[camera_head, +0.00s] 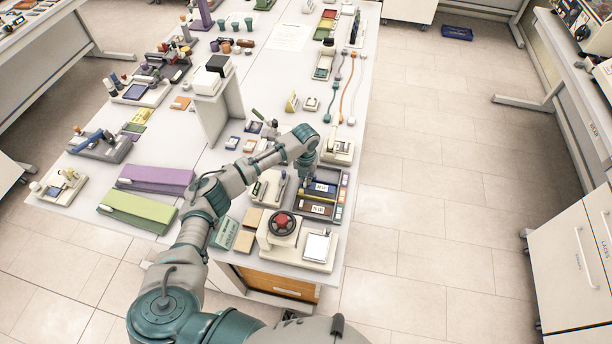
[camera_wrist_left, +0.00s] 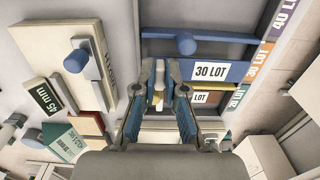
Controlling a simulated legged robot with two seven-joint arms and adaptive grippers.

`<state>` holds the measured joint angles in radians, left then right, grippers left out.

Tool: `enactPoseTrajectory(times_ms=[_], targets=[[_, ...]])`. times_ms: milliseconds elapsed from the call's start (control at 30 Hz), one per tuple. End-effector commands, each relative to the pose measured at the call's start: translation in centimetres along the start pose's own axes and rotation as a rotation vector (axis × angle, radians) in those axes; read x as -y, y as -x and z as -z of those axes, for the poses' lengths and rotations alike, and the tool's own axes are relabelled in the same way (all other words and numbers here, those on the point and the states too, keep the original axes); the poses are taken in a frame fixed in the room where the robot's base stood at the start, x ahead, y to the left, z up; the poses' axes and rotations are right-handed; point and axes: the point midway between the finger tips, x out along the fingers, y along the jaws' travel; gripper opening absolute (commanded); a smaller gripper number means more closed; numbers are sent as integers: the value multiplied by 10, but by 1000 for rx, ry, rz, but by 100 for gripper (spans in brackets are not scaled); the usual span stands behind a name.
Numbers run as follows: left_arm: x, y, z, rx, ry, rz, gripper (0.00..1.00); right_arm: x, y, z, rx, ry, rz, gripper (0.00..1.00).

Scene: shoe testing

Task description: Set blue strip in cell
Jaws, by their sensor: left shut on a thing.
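My left gripper (camera_head: 308,174) reaches down over a dark compartment tray (camera_head: 335,214). In the left wrist view its fingers (camera_wrist_left: 160,72) are closed at the left part of the blue strip (camera_wrist_left: 238,72), which bears a white "30 LOT" label. The strip also shows in the head view (camera_head: 334,188), lying level in or just over the upper part of the tray. I cannot tell whether it touches the cell floor. The grip point is partly hidden by the fingers. My right gripper is not in view.
A brown labelled strip (camera_head: 305,209) lies lower in the tray. Coloured "LOT" tags (camera_wrist_left: 258,58) line its right side. A device with a red knob (camera_head: 283,222) stands below the tray, and a white board with a blue peg (camera_wrist_left: 76,61) stands left. The table edge is close at right.

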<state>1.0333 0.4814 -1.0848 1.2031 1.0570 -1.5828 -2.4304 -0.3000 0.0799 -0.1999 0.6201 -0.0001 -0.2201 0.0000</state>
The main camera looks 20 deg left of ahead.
Motion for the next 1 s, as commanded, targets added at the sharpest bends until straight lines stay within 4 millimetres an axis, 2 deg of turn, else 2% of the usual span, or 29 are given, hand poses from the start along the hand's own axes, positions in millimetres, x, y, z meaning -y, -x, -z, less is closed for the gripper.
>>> enactPoseTrajectory(times_ms=[1000], targets=[[0,0,1,1,0,0,0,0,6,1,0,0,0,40]])
